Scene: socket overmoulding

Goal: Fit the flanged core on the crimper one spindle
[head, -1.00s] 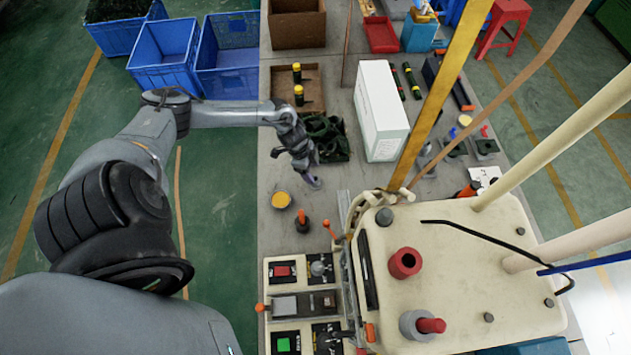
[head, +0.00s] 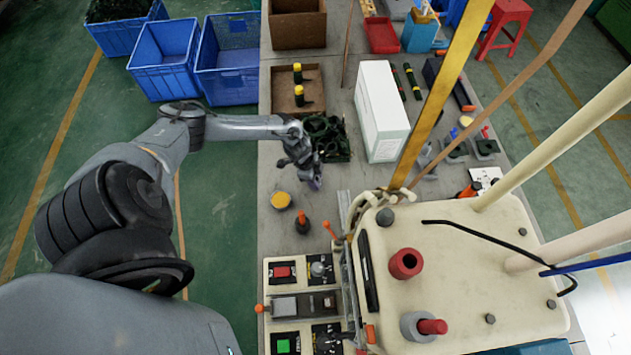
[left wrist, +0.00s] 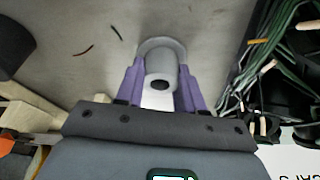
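The flanged core (left wrist: 161,66) is a grey cylinder with a dark bore and a wider flange at its far end. In the left wrist view it lies between the purple fingers of my left gripper (left wrist: 161,80), which appear shut on its sides. In the head view my left gripper (head: 315,184) is over the grey table, and the core is too small to make out there. The cream crimper (head: 460,275) stands at the lower right. On top it has a red collar (head: 405,263) and a grey collar with a red peg (head: 431,326). My right gripper is not in view.
A dark tray of black-green parts (head: 330,138) lies just behind my left gripper. A tall white box (head: 381,110) stands to its right. A yellow-topped pot (head: 280,200) and an orange-handled lever (head: 302,222) are near. Slanting poles rise over the crimper.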

